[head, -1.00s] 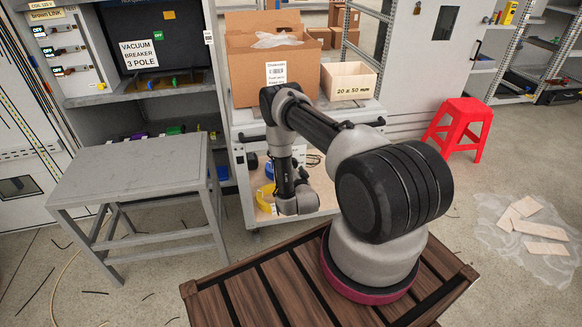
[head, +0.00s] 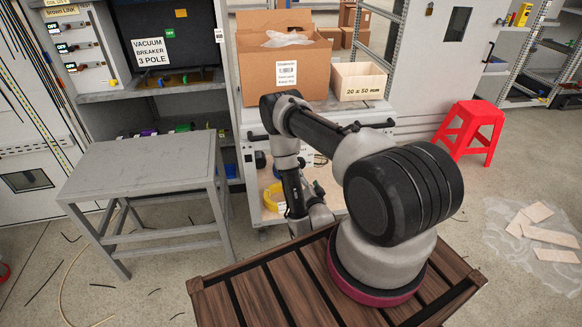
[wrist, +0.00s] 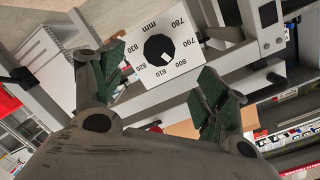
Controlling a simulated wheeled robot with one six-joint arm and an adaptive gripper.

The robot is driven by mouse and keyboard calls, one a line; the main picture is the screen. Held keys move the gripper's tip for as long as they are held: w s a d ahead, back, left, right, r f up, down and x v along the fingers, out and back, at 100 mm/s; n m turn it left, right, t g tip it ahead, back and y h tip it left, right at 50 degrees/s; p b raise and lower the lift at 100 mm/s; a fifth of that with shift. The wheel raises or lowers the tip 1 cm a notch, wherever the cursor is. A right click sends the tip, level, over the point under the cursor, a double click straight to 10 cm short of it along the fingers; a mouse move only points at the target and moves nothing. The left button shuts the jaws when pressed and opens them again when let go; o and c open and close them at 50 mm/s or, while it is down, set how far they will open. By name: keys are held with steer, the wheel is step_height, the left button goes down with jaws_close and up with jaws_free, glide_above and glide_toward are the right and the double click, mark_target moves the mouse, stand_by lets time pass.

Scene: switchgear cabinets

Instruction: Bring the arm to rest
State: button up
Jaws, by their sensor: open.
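My arm stands on a wooden slatted deck (head: 262,301) in the head view, bent at the elbow with its forearm hanging down. Its wrist end is near the deck's back edge, in front of the grey cart; the fingers cannot be made out there. In the wrist view my gripper (wrist: 163,78) is open, its two green-padded fingers spread wide with nothing held between them.
A grey table (head: 140,163) stands at left before a cabinet with a vacuum breaker sign (head: 163,53). The cart behind my arm bears a cardboard box (head: 286,75) and a smaller box (head: 358,81). A red stool (head: 470,128) is right; floor between is open.

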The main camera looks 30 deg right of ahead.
steer(key=s+a+f+n+g+y, duration=0.2)
steer(key=s+f+n+g, duration=0.2)
steer(key=s+f+g, duration=0.85)
steer(key=s+a+r+n+g+y, duration=0.1)
steer(key=s+a+r+n+g, duration=0.15)
steer(key=r, duration=1.45)
steer(key=s+a+r+n+g+y, duration=0.2)
steer(key=r+n+g, duration=0.2)
steer(key=r, duration=1.3)
steer(key=s+r+t, duration=0.3)
steer(key=s+r, duration=0.3)
steer(key=r, duration=0.9)
steer(key=s+r+n+t, duration=0.1)
steer(key=s+r+t, duration=0.3)
steer(key=r, duration=1.2)
steer(key=shift+s+h, duration=0.4)
steer(key=shift+s, duration=0.55)
